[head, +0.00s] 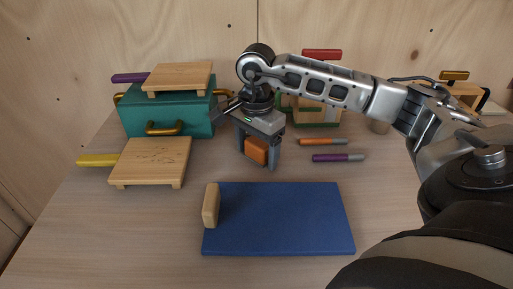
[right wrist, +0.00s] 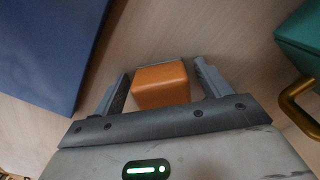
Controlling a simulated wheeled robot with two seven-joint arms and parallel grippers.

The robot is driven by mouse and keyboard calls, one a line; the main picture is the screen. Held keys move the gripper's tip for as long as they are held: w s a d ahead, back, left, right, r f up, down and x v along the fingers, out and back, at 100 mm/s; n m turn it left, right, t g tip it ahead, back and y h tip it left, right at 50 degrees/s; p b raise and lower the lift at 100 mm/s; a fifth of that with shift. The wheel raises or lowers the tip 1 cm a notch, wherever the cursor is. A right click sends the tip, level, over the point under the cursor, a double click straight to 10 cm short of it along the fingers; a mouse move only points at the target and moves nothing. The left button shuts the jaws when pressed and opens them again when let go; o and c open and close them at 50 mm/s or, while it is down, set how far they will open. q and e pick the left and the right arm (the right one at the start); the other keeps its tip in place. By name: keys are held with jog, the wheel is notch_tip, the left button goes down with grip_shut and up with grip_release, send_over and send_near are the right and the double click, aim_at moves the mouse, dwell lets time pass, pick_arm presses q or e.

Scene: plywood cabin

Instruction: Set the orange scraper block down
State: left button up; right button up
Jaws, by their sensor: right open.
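The orange scraper block (head: 256,150) is between the fingers of my right gripper (head: 258,160), behind the blue mat. In the right wrist view the block (right wrist: 161,85) sits between the two open fingers of the gripper (right wrist: 163,85), with a gap at each side. A thin grey edge shows along its far side. The block appears to rest on the table, though its underside is hidden. My left gripper is not in view.
A blue mat (head: 285,220) with a tan block (head: 211,205) on its left edge lies in front. A teal box (head: 170,120) with brass handles and a wooden board (head: 152,162) stand left. Orange (head: 330,142) and purple (head: 338,158) handled tools lie right.

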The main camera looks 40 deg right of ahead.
aim_at(257, 143)
notch_tip(257, 143, up, 12)
jog(key=p, duration=0.1)
dwell(0.8)
